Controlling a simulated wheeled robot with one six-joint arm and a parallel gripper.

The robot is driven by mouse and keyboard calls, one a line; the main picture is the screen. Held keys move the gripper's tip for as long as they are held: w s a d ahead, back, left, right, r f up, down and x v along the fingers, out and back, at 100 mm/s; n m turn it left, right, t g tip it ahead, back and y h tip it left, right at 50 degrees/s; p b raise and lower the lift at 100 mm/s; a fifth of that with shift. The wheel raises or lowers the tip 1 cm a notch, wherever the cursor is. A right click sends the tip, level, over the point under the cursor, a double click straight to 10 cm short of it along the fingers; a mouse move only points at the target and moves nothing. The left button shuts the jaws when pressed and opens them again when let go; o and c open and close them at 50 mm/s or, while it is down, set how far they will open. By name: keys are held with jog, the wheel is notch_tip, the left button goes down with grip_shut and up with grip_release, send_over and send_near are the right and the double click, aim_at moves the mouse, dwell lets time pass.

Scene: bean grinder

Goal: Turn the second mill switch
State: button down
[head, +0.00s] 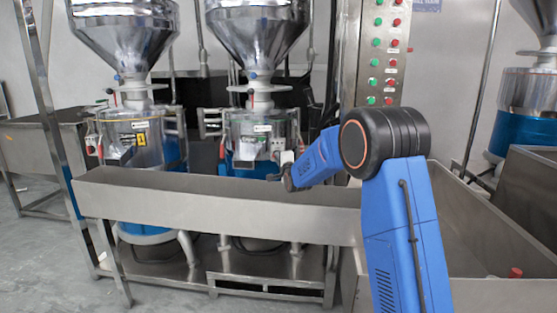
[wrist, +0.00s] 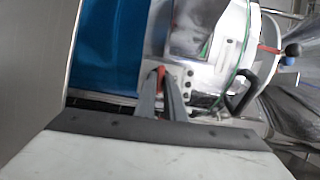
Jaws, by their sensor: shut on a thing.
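Two mills with shiny steel hoppers stand side by side in the head view. The second mill (head: 248,128) is the right-hand one of the pair, with a steel body and blue lower part. My blue arm reaches left to its right side. In the wrist view my gripper (wrist: 160,88) is shut on a small red switch (wrist: 160,71), which shows between the fingertips against the mill's steel side. The fingers hide most of the switch. In the head view the gripper's tip is small and the switch in it cannot be made out.
A long steel trough (head: 215,196) runs in front of both mills, below my arm. A steel control panel (head: 385,50) with red and green buttons stands behind my arm. The first mill (head: 128,135) is to the left. A black handle (wrist: 243,94) sits right of my fingers.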

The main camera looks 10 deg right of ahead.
jog(key=shift+w+a+r+n+g+h, duration=0.15)
jog(key=shift+n+g+h, duration=0.75)
jog(key=shift+n, duration=1.25)
jog(key=shift+s+a+r+n+g+h, duration=0.15)
jog(key=shift+n+g+h, duration=0.7)
jog(key=shift+n, duration=1.25)
jog(key=shift+w+a+r+n+g+h, duration=0.2)
jog(key=shift+n+g+h, duration=0.7)
jog(key=shift+n, duration=1.25)
jog(key=shift+h, duration=0.25)
jog(key=c, duration=1.8)
grip_release()
jog(key=shift+c, duration=0.2)
jog(key=shift+s, duration=0.15)
jog(key=v, duration=1.7)
jog(key=shift+s, duration=0.2)
